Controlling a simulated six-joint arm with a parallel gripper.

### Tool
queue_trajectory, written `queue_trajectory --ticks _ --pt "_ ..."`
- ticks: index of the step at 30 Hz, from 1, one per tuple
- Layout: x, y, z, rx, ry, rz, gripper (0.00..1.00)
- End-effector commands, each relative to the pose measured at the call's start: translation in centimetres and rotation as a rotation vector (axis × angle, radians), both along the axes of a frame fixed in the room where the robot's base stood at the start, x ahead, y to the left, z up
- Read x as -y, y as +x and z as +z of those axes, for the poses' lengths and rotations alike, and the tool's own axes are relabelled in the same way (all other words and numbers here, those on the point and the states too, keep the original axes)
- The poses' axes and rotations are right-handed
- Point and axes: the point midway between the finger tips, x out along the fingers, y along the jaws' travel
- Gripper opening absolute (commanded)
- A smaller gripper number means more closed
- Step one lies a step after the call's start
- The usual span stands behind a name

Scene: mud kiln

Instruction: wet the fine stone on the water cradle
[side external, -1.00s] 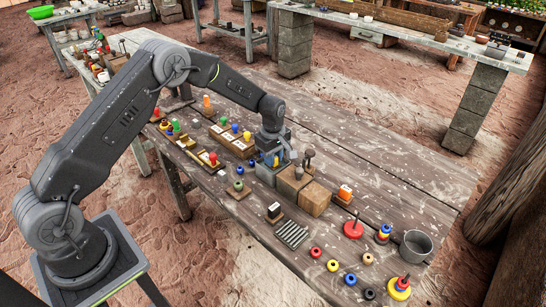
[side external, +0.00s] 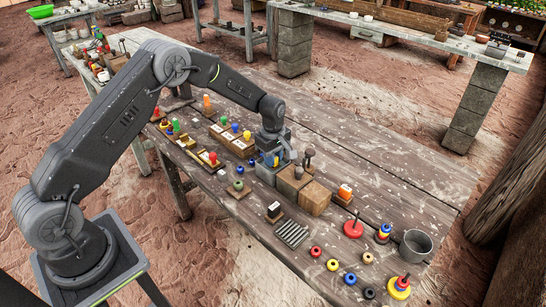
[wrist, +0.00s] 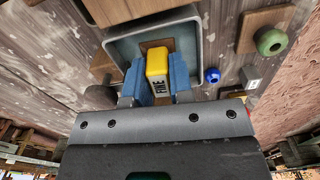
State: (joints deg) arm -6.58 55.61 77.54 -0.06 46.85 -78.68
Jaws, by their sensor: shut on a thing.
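My gripper (wrist: 157,85) has blue fingers and is shut on a yellow block with a dark-marked label (wrist: 157,62), seemingly the fine stone. The block is over or inside a grey square-rimmed basin (wrist: 122,48), seemingly the water cradle. A brown piece shows behind the block inside the basin. Whether the block touches it or any water is unclear. In the side external view the gripper (side external: 276,158) points down at the grey basin (side external: 266,174), and the arm hides most of the block.
Wooden blocks (side external: 315,198) stand right beside the basin, one with a dark-knobbed piece on top. A blue ball (wrist: 212,75) and a green ring on a board (wrist: 271,41) lie near it. Loose rings, a metal cup (side external: 416,246) and a slatted rack (side external: 292,234) are nearer the front. The back right tabletop is clear.

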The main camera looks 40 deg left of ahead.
Motion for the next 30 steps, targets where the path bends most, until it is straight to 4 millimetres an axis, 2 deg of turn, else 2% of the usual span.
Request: queue_trajectory --ticks 25,30 --pt "0.0 -0.02 -0.18 -0.001 0.0 0.0 0.02" --pt "-0.01 0.02 0.62 0.0 0.0 0.0 0.02"
